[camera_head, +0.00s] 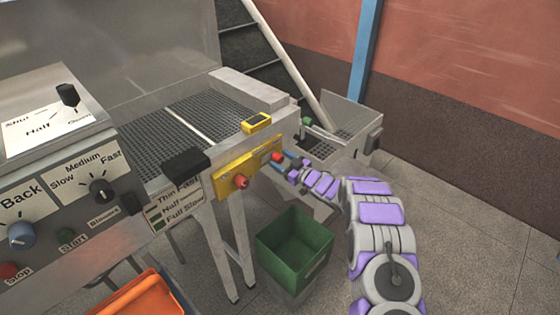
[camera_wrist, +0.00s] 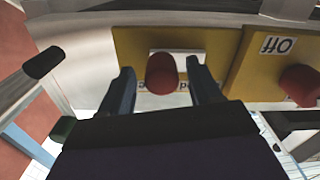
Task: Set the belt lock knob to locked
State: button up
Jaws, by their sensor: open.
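A red knob (camera_wrist: 161,74) sits on a yellow plate in the wrist view, with a white label behind it that is mostly hidden. It also shows in the head view (camera_head: 277,157). My gripper (camera_wrist: 164,80) is open, with one dark finger on each side of this knob. Small gaps seem to show between knob and fingers; I cannot tell whether they touch. My gripper (camera_head: 285,160) reaches the machine's front from the right in the head view. The knob's setting cannot be read.
A second red knob (camera_wrist: 300,85) with an upside-down "Off" label is close on the right. It also shows in the head view (camera_head: 240,181). A green bin (camera_head: 295,245) stands below. A black lever knob (camera_wrist: 43,62) is at left. Open floor lies right of my arm.

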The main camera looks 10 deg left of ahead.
jog(key=shift+w+a, duration=0.3)
jog(key=shift+a, duration=0.45)
jog(key=shift+d, duration=0.1)
jog(key=shift+d+r, duration=0.1)
jog(key=shift+d, duration=0.15)
jog(key=shift+c, duration=1.3)
grip_shut()
